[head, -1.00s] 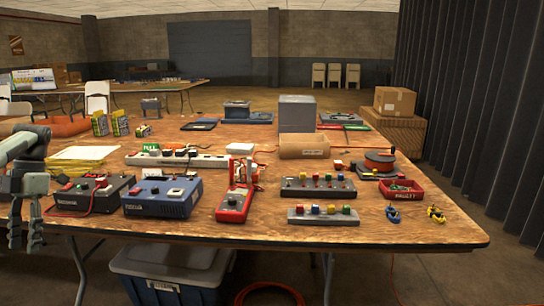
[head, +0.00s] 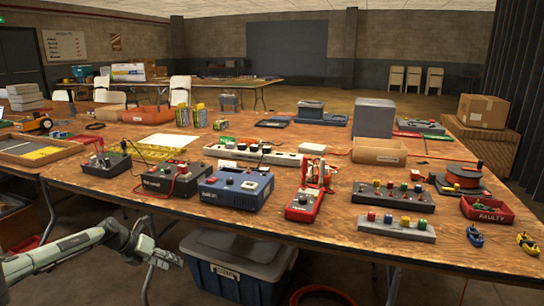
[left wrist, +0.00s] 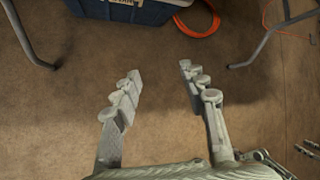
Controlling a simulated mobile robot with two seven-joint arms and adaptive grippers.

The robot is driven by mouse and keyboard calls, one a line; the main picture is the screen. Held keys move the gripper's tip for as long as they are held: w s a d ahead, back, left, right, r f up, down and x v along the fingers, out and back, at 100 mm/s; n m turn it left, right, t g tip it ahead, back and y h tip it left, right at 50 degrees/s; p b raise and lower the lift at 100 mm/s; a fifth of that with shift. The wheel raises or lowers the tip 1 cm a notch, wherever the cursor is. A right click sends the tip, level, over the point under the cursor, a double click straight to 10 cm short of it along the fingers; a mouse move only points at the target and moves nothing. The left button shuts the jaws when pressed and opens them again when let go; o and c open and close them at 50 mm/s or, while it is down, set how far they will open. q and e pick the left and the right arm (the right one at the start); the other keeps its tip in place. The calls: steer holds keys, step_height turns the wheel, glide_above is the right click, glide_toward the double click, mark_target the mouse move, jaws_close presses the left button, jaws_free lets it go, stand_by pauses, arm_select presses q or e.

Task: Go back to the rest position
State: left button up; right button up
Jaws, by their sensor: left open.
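My left gripper (head: 162,268) is in the lower left of the head view, below the table's front edge and left of the blue storage bin. It is open and empty. In the left wrist view its two fingers (left wrist: 160,88) stand wide apart over the bare floor, with nothing between them. The wooden table (head: 330,215) bears the devices and stands beyond and above the left gripper.
A lidded blue bin (head: 240,265) sits under the table's front edge; it also shows in the left wrist view (left wrist: 130,12). An orange cable (left wrist: 200,22) coils on the floor beside it. Table legs (left wrist: 25,40) flank the bin. Floor near the gripper is clear.

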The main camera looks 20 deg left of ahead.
arm_select(q)
steer(key=w+d+f+n+t, duration=0.1)
steer(key=d+n+t, duration=0.3)
steer(key=n+t, duration=0.15)
steer(key=s+a+f+n+g+y, duration=0.1)
steer(key=s+a+n+g+y, duration=0.25)
steer(key=s+n, duration=0.5)
steer(key=s+a+f+n+g+y, duration=0.15)
steer(key=s+a+n+y, duration=0.35)
steer(key=s, duration=0.6)
steer(key=s+a+f+n+g+y, duration=0.1)
steer(key=s+a+n+g+y, duration=0.15)
steer(key=s+n, duration=0.6)
steer(key=s+d+f+n+h, duration=0.1)
steer(key=d+f, duration=0.4)
steer(key=d, duration=0.5)
steer(key=s+d+f+n+g+h, duration=0.1)
steer(key=s+d+f+n+h, duration=0.1)
steer(key=d, duration=0.9)
steer(key=s+d+f+n+h, duration=0.1)
steer(key=s+d+f+h, duration=0.2)
steer(key=d+f, duration=0.6)
steer(key=shift+s+d+n+g, duration=0.4)
steer(key=shift+s+d, duration=0.55)
steer(key=shift+d, duration=0.15)
